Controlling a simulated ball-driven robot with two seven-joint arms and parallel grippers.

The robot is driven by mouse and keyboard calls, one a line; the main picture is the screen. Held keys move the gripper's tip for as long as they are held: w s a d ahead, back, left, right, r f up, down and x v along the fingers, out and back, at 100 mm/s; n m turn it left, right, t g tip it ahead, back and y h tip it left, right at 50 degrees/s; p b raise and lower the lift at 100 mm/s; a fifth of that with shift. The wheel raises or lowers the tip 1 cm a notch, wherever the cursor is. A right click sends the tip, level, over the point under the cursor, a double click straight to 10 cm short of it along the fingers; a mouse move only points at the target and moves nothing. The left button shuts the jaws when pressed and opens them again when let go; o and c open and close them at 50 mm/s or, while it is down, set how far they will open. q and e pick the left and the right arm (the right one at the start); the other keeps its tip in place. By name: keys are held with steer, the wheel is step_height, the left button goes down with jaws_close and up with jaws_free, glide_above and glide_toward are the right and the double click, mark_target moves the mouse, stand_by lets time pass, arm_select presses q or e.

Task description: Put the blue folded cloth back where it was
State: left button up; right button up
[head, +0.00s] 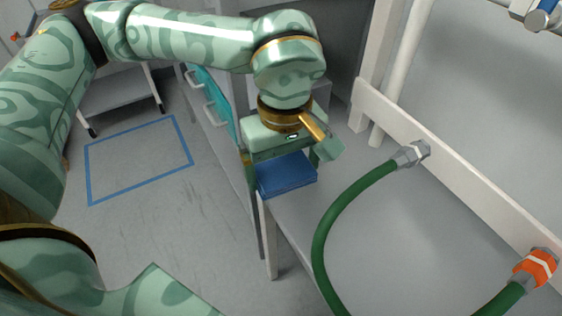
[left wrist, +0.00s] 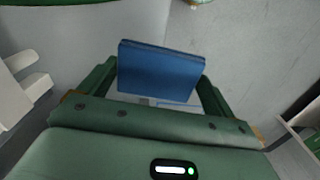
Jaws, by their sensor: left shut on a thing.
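My right gripper is not in view.
The grey bench top (head: 385,235) is bare in the middle. A green hose (head: 326,230) with metal end fittings arcs over it. An orange-collared fitting (head: 537,267) is at the right. A teal-fronted drawer cabinet (head: 213,95) stands behind; a blue outlined rectangle (head: 138,124) marks the floor.

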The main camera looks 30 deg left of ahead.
arm_select(q)
steer(key=shift+w+a+f+n, duration=0.4)
steer(key=shift+w+a+n, duration=0.05)
steer(key=shift+w+n, duration=0.2)
steer(key=w+a+f+b, duration=0.1)
steer(key=w+a+f, duration=0.1)
steer(key=w, duration=0.1)
steer(key=w+a+f+b, duration=0.1)
steer(key=w+f+b, duration=0.1)
steer(key=w+f, duration=0.1)
steer(key=w+a+f+b, duration=0.1)
steer(key=w+a+f, duration=0.1)
steer(key=w+f, duration=0.1)
steer(key=shift+w+a+b, duration=0.3)
steer(key=shift+w, duration=0.2)
steer(key=shift+w+f, duration=0.1)
steer(key=shift+f, duration=0.15)
steer(key=f+b, duration=0.1)
steer(key=f, duration=0.1)
steer(key=f+b, duration=0.1)
steer(key=shift+w+a+f, duration=0.2)
steer(key=shift+f, duration=0.2)
steer(key=shift+r, duration=0.1)
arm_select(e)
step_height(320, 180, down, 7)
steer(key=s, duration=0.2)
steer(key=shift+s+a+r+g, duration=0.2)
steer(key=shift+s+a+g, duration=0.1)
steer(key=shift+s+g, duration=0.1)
